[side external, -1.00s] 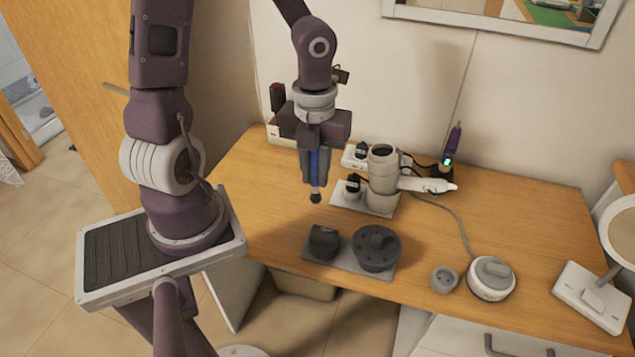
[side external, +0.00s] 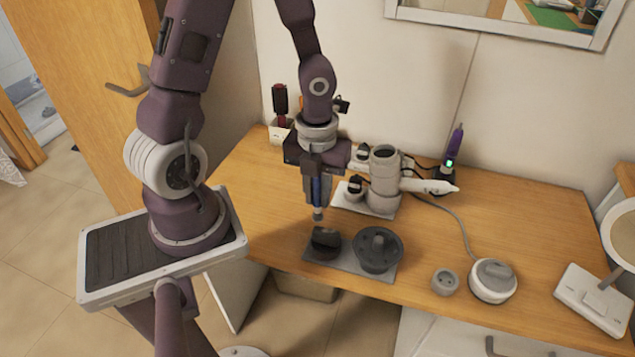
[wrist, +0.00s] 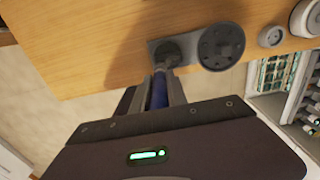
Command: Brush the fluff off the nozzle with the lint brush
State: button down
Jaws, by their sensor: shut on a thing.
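My gripper (side external: 317,195) points down and is shut on a slim blue-handled brush (side external: 316,188), taken as the lint brush. Its small tip (side external: 318,214) points down just above the dark nozzle (side external: 325,243), which sits at the left end of a grey plate (side external: 348,262). In the wrist view, the blue handle (wrist: 159,92) lies between my fingers and its end overlaps the nozzle (wrist: 167,51). I cannot tell whether the tip touches the nozzle. Fluff on the nozzle is too small to make out.
A round dark diffuser (side external: 378,249) stands right of the nozzle on the same plate. Behind are a white hair dryer (side external: 384,178) and a purple device (side external: 455,142) with a green light. A small grey pot (side external: 445,281) and a round white device (side external: 493,281) stand right.

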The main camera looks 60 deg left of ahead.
aim_at(318, 208)
jog(key=shift+f, duration=0.8)
jog(key=shift+d+f, duration=0.1)
jog(key=shift+f, duration=0.6)
jog(key=shift+w+d+r, duration=0.2)
jog(key=shift+w+r, duration=0.15)
jog(key=shift+r, duration=0.15)
jog(key=shift+w+d+r, duration=0.2)
jog(key=shift+w+d, duration=0.3)
jog(key=shift+d, duration=0.1)
jog(key=shift+w+d+f, duration=0.15)
jog(key=shift+w+f, duration=0.1)
jog(key=shift+f, duration=0.4)
jog(key=shift+s+a, duration=1.05)
jog(key=shift+s, duration=0.05)
jog(key=shift+r, duration=4.1)
jog(key=shift+f, duration=0.15)
